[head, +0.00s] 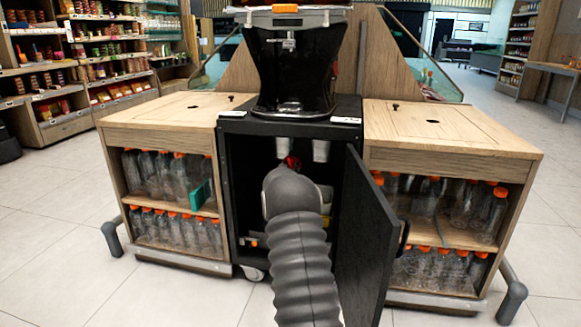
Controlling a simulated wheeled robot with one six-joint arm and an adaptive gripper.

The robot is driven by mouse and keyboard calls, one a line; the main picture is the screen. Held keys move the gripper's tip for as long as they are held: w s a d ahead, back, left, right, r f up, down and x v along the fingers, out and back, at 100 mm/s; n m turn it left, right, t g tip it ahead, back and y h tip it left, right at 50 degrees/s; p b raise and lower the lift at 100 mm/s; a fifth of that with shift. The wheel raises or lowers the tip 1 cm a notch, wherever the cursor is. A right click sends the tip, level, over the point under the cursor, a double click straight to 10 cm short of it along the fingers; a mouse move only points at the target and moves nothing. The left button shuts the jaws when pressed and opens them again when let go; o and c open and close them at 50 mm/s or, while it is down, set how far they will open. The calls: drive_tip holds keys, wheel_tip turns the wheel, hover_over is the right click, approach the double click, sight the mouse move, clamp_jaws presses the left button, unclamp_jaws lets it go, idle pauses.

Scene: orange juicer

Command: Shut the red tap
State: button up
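A small red piece, which looks like the red tap (291,161), shows inside the open black cabinet (232,190) under the juicer (290,65). It sits just above the top of my grey, ribbed arm, and most of it is hidden. My arm reaches from the bottom of the picture into the cabinet opening. My gripper is hidden behind the arm, so its fingers and any contact with the tap do not show. I cannot tell which way the tap is turned.
The black cabinet door (366,240) stands open close to my arm's right. Two white cylindrical parts (320,150) hang at the cabinet's top. Wooden side counters (450,135) hold many bottles with orange caps. Open tiled floor (60,260) lies to the left and right.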

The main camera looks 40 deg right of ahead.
drive_tip(key=shift+w+d, duration=0.3)
drive_tip(key=shift+d, duration=0.1)
clamp_jaws()
